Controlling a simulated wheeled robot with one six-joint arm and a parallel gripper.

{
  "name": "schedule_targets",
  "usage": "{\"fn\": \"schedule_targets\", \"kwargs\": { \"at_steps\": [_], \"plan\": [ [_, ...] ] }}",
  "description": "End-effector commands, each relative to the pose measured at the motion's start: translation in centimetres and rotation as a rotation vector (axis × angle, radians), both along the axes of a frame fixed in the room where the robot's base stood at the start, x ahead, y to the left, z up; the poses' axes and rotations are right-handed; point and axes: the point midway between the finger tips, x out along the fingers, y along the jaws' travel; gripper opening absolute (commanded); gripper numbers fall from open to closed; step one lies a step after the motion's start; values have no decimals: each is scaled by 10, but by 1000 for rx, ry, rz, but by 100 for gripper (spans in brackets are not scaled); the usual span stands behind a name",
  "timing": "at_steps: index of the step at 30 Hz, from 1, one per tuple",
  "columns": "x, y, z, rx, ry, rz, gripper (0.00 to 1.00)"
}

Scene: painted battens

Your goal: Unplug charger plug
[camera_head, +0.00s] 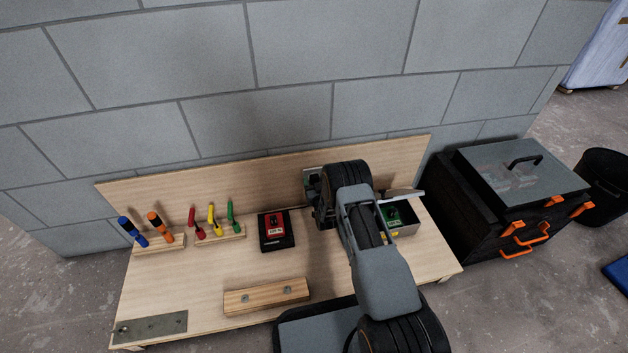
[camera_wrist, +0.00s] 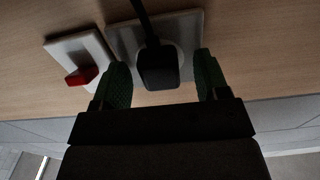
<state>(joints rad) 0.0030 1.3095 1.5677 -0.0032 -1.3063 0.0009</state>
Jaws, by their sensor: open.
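The black charger plug (camera_wrist: 158,68) sits in a grey wall socket (camera_wrist: 122,38) on the wooden back board in the wrist view, with its cable (camera_wrist: 146,22) running off the top of the picture. My gripper (camera_wrist: 160,84) is open, its two green-padded fingers on either side of the plug. The plug lies between the fingers, and visible gaps show at both sides in this view. In the head view my arm hides the plug and most of the socket area.
A white plate with a red switch (camera_wrist: 82,74) is beside the socket. On the bench (camera_head: 190,275) are a black-and-red device (camera_head: 276,230), screwdrivers, coloured-handled tools, a wooden block (camera_head: 266,297) and an open metal box (camera_head: 404,222). A black toolbox (camera_head: 515,190) stands right of the bench.

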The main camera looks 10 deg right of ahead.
Motion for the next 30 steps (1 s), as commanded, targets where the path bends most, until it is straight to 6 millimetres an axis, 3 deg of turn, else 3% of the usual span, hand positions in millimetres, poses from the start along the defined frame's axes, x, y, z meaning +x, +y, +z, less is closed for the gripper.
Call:
{"fn": "schedule_targets", "kwargs": {
  "at_steps": [6, 27, 30],
  "plan": [
    [0, 0, 0, 0, 0, 0, 66],
    [0, 0, 0, 0, 0, 0, 0],
    [0, 0, 0, 0, 0, 0, 0]
  ]
}}
